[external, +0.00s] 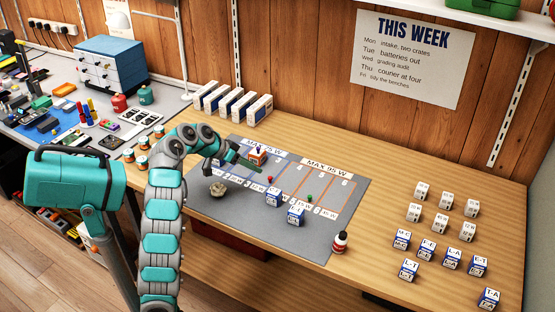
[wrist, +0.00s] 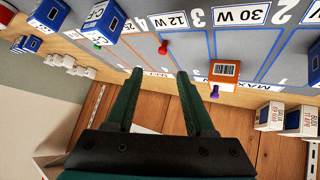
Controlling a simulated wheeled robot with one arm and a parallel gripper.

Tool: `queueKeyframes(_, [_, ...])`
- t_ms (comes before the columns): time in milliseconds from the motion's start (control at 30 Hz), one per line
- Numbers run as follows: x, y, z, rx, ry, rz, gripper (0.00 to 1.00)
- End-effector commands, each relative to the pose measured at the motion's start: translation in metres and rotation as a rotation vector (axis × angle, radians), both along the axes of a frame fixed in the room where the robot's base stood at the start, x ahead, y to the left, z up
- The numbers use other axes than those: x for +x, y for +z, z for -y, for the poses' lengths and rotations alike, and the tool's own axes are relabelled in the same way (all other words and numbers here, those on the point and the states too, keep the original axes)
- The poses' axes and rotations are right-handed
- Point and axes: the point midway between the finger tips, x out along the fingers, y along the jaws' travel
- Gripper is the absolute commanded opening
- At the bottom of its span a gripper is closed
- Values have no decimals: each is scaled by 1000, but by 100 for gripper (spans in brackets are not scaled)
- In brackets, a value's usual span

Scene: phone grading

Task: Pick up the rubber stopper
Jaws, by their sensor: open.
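I cannot tell for sure which thing is the rubber stopper. Small peg-like pieces stand on the grey mat (external: 318,245): a red one (external: 270,180) and a green one (external: 309,198). The wrist view shows the red piece (wrist: 163,47), the green piece (wrist: 97,45) and a purple piece (wrist: 214,91). A pale, lumpy object (external: 217,189) lies at the mat's left side. My gripper (external: 246,162) is over the mat's far part, open with nothing between its fingers. In the wrist view its fingertips (wrist: 158,75) are apart, with the red piece beyond them.
A small orange-and-white box (wrist: 224,72) is close to my fingers. Several cubes (external: 452,258) fill the table's right; boxes (external: 232,103) stand behind.

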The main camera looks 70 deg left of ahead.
Motion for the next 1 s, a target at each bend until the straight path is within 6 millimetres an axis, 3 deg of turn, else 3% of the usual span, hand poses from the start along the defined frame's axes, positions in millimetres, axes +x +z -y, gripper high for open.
queueKeyframes(267, [-2,-12,6,209,-127,-56,54])
queueKeyframes(1000, [47,-64,-2,211,-131,-58,54])
